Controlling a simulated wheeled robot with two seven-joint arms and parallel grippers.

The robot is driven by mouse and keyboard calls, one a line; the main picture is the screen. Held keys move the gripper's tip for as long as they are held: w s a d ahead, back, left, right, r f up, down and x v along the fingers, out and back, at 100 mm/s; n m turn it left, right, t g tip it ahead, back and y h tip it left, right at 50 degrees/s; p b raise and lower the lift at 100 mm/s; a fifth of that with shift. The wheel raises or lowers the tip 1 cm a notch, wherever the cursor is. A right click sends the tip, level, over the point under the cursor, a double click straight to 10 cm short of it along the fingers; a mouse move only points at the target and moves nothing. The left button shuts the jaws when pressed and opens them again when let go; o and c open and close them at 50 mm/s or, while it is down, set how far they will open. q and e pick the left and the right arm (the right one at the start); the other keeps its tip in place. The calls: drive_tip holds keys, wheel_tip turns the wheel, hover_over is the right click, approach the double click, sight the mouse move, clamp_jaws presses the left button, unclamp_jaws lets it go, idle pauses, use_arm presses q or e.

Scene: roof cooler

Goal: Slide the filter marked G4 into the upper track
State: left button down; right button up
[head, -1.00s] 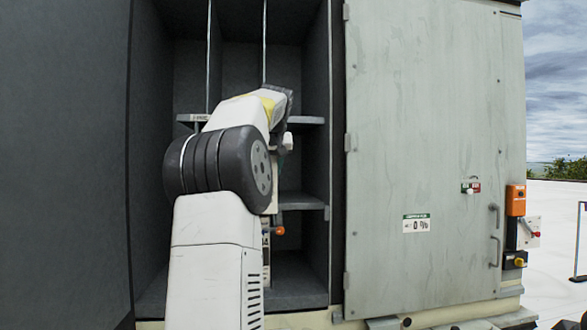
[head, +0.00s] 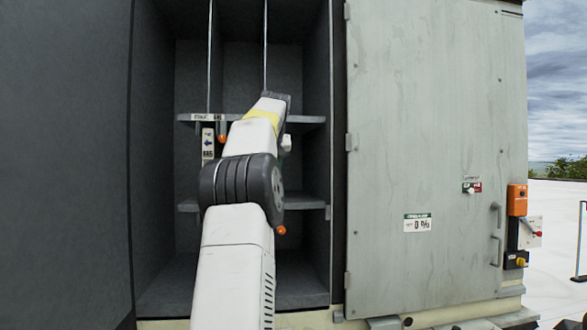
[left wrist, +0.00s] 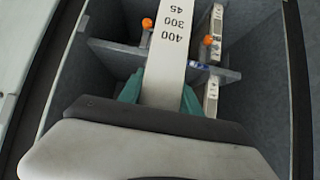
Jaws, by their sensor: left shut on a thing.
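In the left wrist view my left gripper (left wrist: 160,96) has its teal fingers shut on a long white filter edge (left wrist: 173,45) printed 400 300 45. I take this as the held filter; no G4 mark is readable on it. It points into the dark cabinet. I cannot tell whether the filter touches a track. My right gripper is in neither view.
A white labelled strip with an arrow (head: 208,143) stands left of my arm, below the upper shelf.

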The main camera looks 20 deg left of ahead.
use_arm(q)
drive_tip(key=shift+w+a, duration=0.55)
drive_tip(key=shift+w, duration=0.35)
